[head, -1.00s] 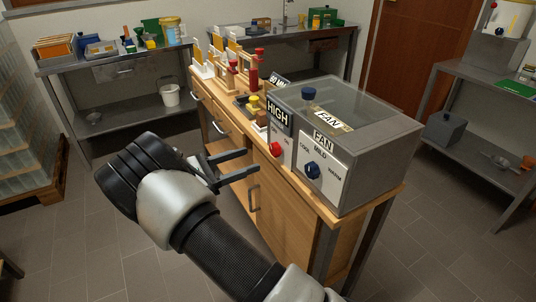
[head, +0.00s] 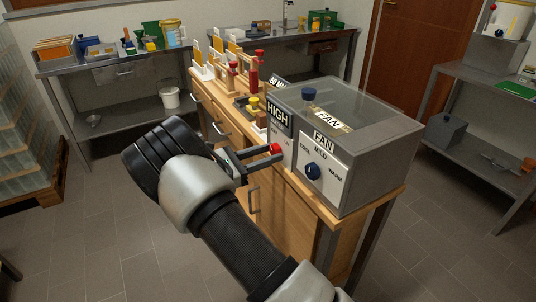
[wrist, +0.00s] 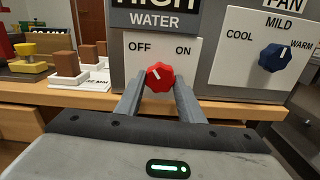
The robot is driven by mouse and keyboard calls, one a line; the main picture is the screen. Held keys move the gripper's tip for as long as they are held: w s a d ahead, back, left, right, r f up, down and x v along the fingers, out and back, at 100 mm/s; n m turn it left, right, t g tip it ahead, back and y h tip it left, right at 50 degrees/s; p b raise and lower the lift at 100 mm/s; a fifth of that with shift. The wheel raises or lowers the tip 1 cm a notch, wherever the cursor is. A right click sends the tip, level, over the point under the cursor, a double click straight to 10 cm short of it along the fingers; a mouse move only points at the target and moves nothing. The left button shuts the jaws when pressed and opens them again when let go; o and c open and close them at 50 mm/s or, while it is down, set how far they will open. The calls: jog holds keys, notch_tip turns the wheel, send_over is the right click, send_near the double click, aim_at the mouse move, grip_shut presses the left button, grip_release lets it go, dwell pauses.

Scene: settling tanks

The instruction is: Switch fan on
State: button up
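The fan unit, a grey box with a glass top (head: 370,150), stands at the end of the wooden bench. Its white panel reads FAN, COOL, MILD, WARM around a blue knob (head: 312,171), also seen in the wrist view (wrist: 275,58). Left of it, a red knob (wrist: 159,77) sits on a white panel marked OFF and ON, under a WATER sign (wrist: 155,21). My gripper (head: 262,157) is open, its fingers on either side of the red knob in the wrist view. Whether they touch it, I cannot tell. The red knob's lower part is near the fingertips.
The wooden bench (head: 285,222) carries wooden blocks and red and yellow pieces left of the box. Metal tables (head: 120,65) with containers stand behind, and a metal shelf (head: 470,150) stands at right. Open tiled floor lies in front.

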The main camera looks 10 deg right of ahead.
jog(key=c, duration=0.3)
jog(key=shift+m, duration=0.3)
jog(key=m+b, duration=0.2)
jog(key=m, duration=0.3)
jog(key=shift+w+a+f+b, duration=0.1)
jog(key=shift+f+b, duration=0.05)
jog(key=shift+b, duration=0.15)
jog(key=m+b, duration=0.2)
jog(key=m, duration=0.3)
jog(key=shift+m, duration=0.3)
jog(key=shift+r+m+b, duration=0.2)
jog(key=shift+m+b, duration=0.7)
jog(key=shift+m, duration=0.5)
jog(key=o, duration=1)
jog(key=shift+o, duration=0.2)
